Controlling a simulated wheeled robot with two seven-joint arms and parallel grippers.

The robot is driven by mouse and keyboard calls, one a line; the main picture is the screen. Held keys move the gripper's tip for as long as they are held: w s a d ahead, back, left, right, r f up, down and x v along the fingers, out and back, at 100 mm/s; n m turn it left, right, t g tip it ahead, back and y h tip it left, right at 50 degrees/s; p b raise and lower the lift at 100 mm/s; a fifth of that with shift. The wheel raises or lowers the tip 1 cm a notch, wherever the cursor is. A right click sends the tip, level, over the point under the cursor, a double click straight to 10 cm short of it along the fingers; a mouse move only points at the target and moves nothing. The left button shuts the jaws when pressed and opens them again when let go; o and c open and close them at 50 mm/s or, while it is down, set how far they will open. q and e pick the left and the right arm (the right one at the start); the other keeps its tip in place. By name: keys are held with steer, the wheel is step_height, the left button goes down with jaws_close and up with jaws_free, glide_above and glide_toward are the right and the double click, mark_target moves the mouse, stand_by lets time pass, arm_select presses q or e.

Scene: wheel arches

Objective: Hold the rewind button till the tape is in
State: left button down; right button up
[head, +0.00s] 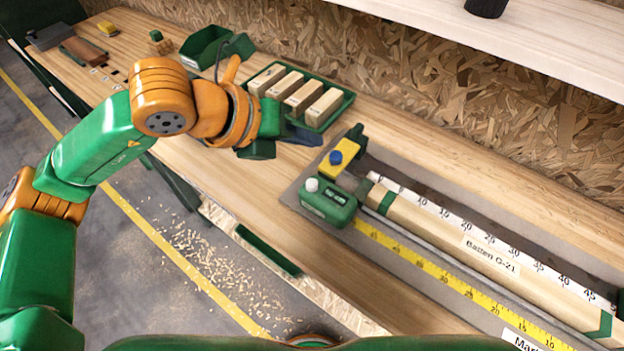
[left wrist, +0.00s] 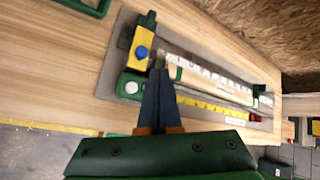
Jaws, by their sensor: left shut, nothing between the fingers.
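Beside the case is a yellow block (head: 334,169) with a blue round button (head: 336,157). No contact can be made out.
A batten (head: 470,240) marked G-21 lies along a white scale on the board. A green tray (head: 345,107) of several wooden blocks and a green bin (head: 205,45) stand behind. A shelf (head: 500,38) overhangs the right. Bare bench lies left of the board.

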mark_target(308, 186)
arm_select(q)
step_height(308, 186, down, 9)
steer(key=b, duration=0.6)
steer(key=shift+r, duration=0.2)
steer(key=shift+f, duration=0.1)
stand_by(1.4)
steer(key=shift+f+b, duration=0.4)
steer(key=shift+b, duration=0.35)
steer(key=shift+f+b, duration=0.5)
steer(key=shift+b, duration=0.2)
stand_by(0.4)
stand_by(0.4)
steer(key=shift+r+p, duration=0.5)
steer(key=shift+r, duration=0.45)
